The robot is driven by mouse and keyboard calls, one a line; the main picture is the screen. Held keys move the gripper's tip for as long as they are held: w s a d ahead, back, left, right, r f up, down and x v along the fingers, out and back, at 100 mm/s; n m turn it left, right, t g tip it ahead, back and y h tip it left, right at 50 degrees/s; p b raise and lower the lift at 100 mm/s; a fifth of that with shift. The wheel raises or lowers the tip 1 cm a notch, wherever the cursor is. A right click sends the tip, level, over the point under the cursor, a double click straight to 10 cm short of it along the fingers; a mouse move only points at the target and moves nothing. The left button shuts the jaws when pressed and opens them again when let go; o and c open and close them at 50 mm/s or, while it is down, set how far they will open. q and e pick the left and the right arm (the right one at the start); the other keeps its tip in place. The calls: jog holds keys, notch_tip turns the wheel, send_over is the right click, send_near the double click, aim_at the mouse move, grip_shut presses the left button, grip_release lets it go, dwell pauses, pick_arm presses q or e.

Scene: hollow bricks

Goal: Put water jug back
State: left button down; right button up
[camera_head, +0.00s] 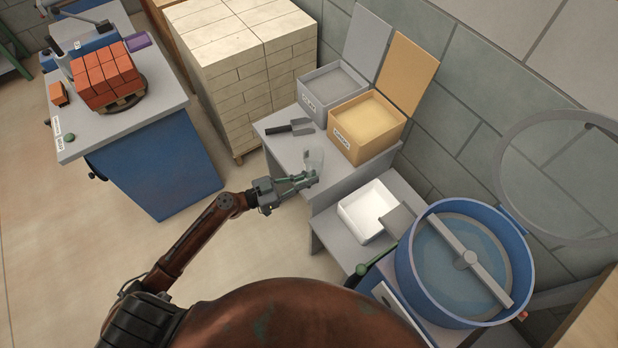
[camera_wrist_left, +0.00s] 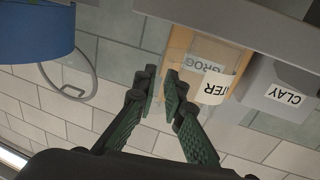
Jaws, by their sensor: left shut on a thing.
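The water jug (camera_head: 315,162) is a clear vessel at the front part of the grey stand, below the bins in the head view. In the left wrist view the jug (camera_wrist_left: 221,84) shows a pale label ending in "TER", just beside my fingertips. My left gripper (camera_head: 303,181) is shut on the jug at its near side; in the wrist view its green fingers (camera_wrist_left: 166,95) are close together, and the exact grip is hard to see. Whether the jug rests on the stand or hangs just above it, I cannot tell. My right gripper is not in view.
The grey stand (camera_head: 284,150) holds a scoop (camera_head: 289,128), an open grey clay bin (camera_head: 333,88) and an open orange grog bin (camera_head: 366,125). A white tray (camera_head: 352,226) sits lower, left of the blue mixer (camera_head: 403,275). A brick stack (camera_head: 240,60) stands behind.

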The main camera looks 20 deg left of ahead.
pick_arm(q)
jog(key=shift+f, duration=0.2)
jog(key=c, duration=2)
grip_release()
jog(key=shift+r, duration=0.1)
jog(key=shift+r, duration=0.2)
jog(key=b+v, duration=0.1)
jog(key=v, duration=1.1)
jog(key=shift+s+f, duration=0.1)
jog(key=shift+f, duration=0.05)
